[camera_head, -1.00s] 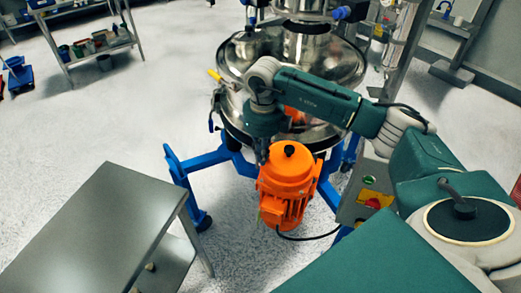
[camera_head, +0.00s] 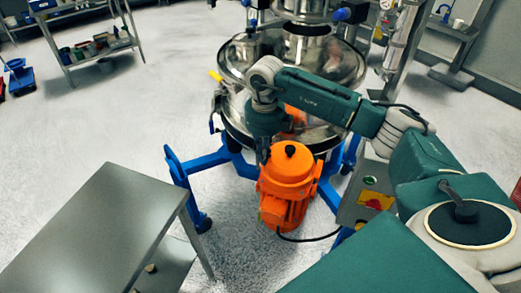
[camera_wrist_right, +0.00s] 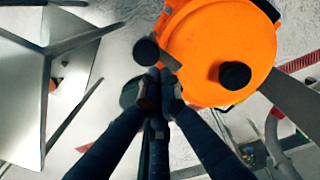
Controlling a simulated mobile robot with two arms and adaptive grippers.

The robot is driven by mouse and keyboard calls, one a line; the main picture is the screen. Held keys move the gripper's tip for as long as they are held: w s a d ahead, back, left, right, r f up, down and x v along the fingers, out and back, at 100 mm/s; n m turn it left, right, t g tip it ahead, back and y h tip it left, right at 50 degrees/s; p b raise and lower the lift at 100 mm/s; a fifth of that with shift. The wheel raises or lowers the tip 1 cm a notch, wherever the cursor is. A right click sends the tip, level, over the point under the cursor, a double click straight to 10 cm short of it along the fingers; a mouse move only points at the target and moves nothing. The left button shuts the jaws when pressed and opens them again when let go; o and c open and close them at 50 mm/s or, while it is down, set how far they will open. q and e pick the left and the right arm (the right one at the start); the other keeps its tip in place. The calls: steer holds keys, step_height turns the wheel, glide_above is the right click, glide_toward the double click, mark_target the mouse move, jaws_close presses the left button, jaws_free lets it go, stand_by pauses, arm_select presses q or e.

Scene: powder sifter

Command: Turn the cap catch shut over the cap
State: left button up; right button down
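The orange motor (camera_head: 288,180) hangs under the sifter, with a black round cap (camera_head: 290,150) on top. In the right wrist view the orange top (camera_wrist_right: 215,40) fills the upper right, with the black cap (camera_wrist_right: 235,75) on it. A smaller dark knob (camera_wrist_right: 146,51) with a short grey bar shows at its left edge, just beyond my fingertips; I cannot tell whether this is the cap catch. My right gripper (camera_head: 263,155) points down beside the motor's left side. In the wrist view its fingertips (camera_wrist_right: 159,92) are together, with nothing visible between them. My left gripper is not in view.
The steel sifter bowl (camera_head: 340,72) stands above the motor on a blue frame (camera_head: 190,170). A grey table (camera_head: 95,220) stands at front left. A control box (camera_head: 370,195) is right of the motor. Open floor lies left.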

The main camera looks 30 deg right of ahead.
steer(key=shift+d+f, duration=0.5)
steer(key=shift+s+a, duration=0.15)
steer(key=shift+a, duration=0.05)
steer(key=shift+w+d+r+p, duration=0.1)
steer(key=shift+w+r+p, duration=0.1)
steer(key=shift+r+p, duration=0.4)
steer(key=shift+w+d+r+p, duration=0.15)
steer(key=shift+r+p, duration=0.25)
steer(key=shift+r, duration=0.25)
steer(key=shift+a+r+p, duration=0.15)
steer(key=shift+r+p, duration=0.5)
steer(key=shift+r, duration=0.5)
steer(key=shift+a+r+p, duration=0.1)
steer(key=shift+r+p, duration=0.55)
steer(key=shift+r, duration=0.5)
